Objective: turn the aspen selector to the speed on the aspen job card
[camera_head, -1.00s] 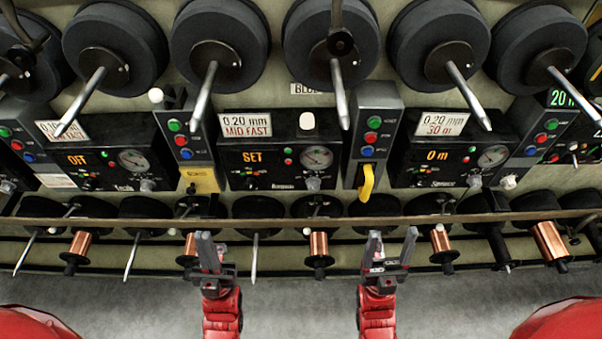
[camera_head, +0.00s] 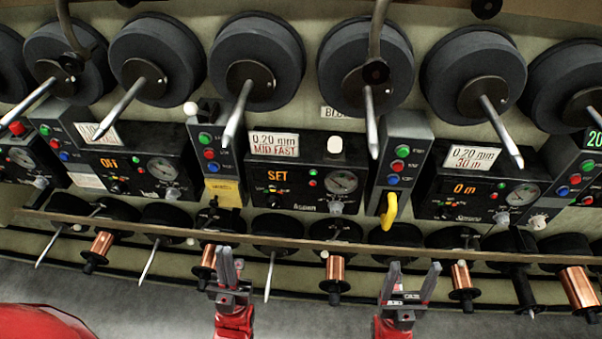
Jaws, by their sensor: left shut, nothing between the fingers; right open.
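The middle dark control panel (camera_head: 300,180) has a small nameplate that looks like "Aspen". Its display (camera_head: 278,175) reads "SET" in orange. The job card (camera_head: 275,145) above it reads "0.20 mm MID FAST". A gauge (camera_head: 341,182) sits at the panel's right, with a small grey knob (camera_head: 336,207) below it. Small coloured controls (camera_head: 272,201) sit under the display; I cannot tell which part is the selector. My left gripper (camera_head: 229,266) is shut and empty, low in front of the rail. My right gripper (camera_head: 411,282) is open and empty, right of the panel and lower.
A long rail (camera_head: 300,242) runs across below the panels, with copper spools (camera_head: 335,272) and spindles under it. Large black spools with protruding rods (camera_head: 237,115) hang above. Grey floor shows below.

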